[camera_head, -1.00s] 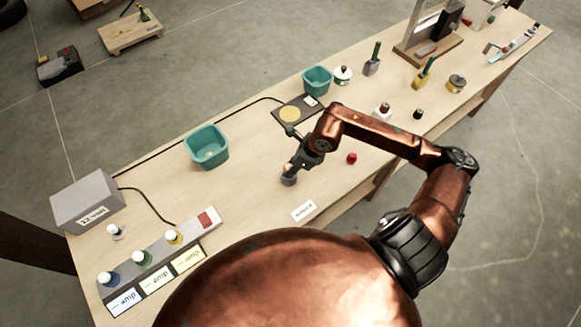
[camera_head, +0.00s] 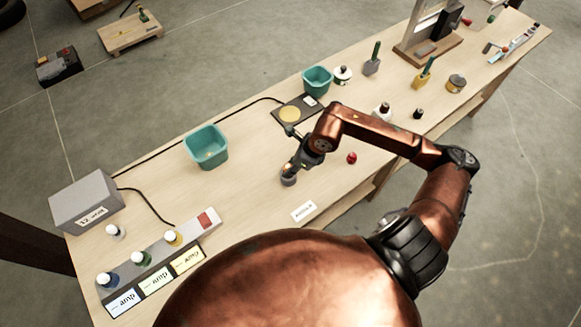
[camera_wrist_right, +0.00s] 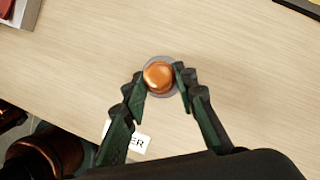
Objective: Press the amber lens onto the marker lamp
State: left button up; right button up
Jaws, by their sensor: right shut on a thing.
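The amber lens (camera_wrist_right: 158,76) is a shiny orange dome between the fingertips of my right gripper (camera_wrist_right: 161,77) in the right wrist view. My right gripper is shut on it. A round grey base, the marker lamp (camera_wrist_right: 172,93), shows as a rim around and beneath the lens. I cannot tell whether the lens is fully seated on it. In the head view my right gripper (camera_head: 291,170) reaches down to the grey lamp (camera_head: 288,181) on the bench, and the lens is hidden there. My left gripper is not in view.
A "MARKER" card (camera_head: 304,211) lies in front of the lamp. A red knob-like piece (camera_head: 352,158) is to the right. Teal bins (camera_head: 206,147) stand behind. A grey box (camera_head: 86,201) and a strip with several bottles (camera_head: 160,252) are at the left.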

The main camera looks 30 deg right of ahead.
jog(key=shift+f+b, duration=0.5)
jog(key=shift+f, duration=0.05)
jog(key=o, duration=1.1)
jog(key=shift+r, duration=0.1)
jog(key=v, duration=1.2)
